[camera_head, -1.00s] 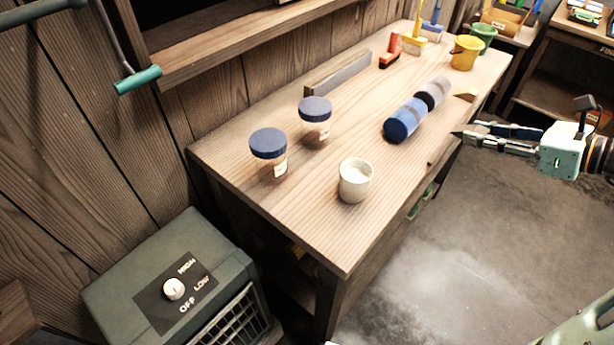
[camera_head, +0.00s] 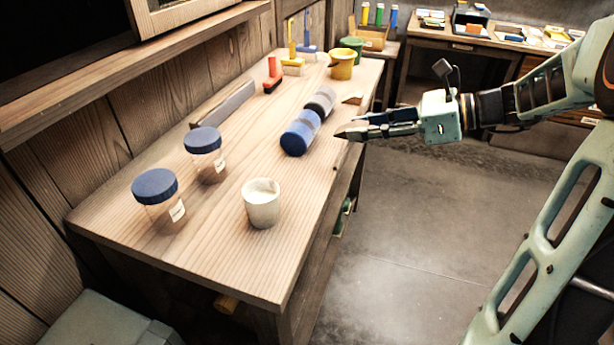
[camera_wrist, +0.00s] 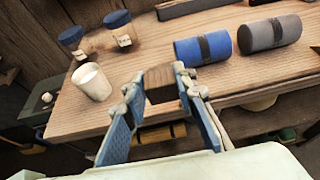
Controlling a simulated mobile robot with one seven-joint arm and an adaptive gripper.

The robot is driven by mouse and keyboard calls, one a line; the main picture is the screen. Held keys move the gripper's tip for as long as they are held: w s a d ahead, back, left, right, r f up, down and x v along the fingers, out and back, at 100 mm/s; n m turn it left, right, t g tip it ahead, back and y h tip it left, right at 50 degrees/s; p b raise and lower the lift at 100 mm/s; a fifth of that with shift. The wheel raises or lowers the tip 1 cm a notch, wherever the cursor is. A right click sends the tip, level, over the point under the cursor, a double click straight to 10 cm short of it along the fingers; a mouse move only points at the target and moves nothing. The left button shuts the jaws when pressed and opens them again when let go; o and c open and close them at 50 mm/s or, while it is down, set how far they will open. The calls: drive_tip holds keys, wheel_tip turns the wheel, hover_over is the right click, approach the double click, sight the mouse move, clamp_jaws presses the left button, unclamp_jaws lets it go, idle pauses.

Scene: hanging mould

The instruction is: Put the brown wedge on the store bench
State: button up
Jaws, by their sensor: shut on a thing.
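My gripper (camera_head: 370,130) is at the right of the near wooden bench (camera_head: 222,262), close to its right edge. In the wrist view, my gripper (camera_wrist: 163,88) is shut on a brown wooden piece, the brown wedge (camera_wrist: 160,84). Only part of the wedge shows between the fingers. In the head view, a dark pointed tip sticks out beyond the fingertips. A lighter wooden wedge-shaped piece (camera_head: 353,98) lies on the bench's far right edge. Another bench (camera_head: 462,45) stands at the back; I cannot tell which is the store bench.
The floor (camera_head: 420,240) at right is clear.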

sight(317, 182)
drive_tip(key=a+f, duration=0.2)
drive_tip(key=a+f+b, duration=0.1)
drive_tip(key=a+f, duration=0.1)
drive_tip(key=a, duration=0.1)
drive_tip(key=a+f+b, duration=0.1)
drive_tip(key=a+f, duration=0.1)
drive_tip(key=a, duration=0.1)
drive_tip(key=shift+s+f, duration=0.1)
drive_tip(key=shift+f, duration=0.1)
drive_tip(key=shift+a+f+b, duration=0.2)
drive_tip(key=shift+f+b, duration=0.05)
drive_tip(key=shift+f, duration=0.5)
drive_tip(key=shift+a+f+b, duration=0.2)
drive_tip(key=shift+f+b, duration=0.1)
drive_tip(key=shift+f, duration=0.5)
drive_tip(key=shift+a+f+b, duration=0.2)
drive_tip(key=shift+f+b, duration=0.05)
drive_tip(key=shift+f, duration=0.5)
drive_tip(key=shift+f, duration=0.1)
drive_tip(key=o, duration=1)
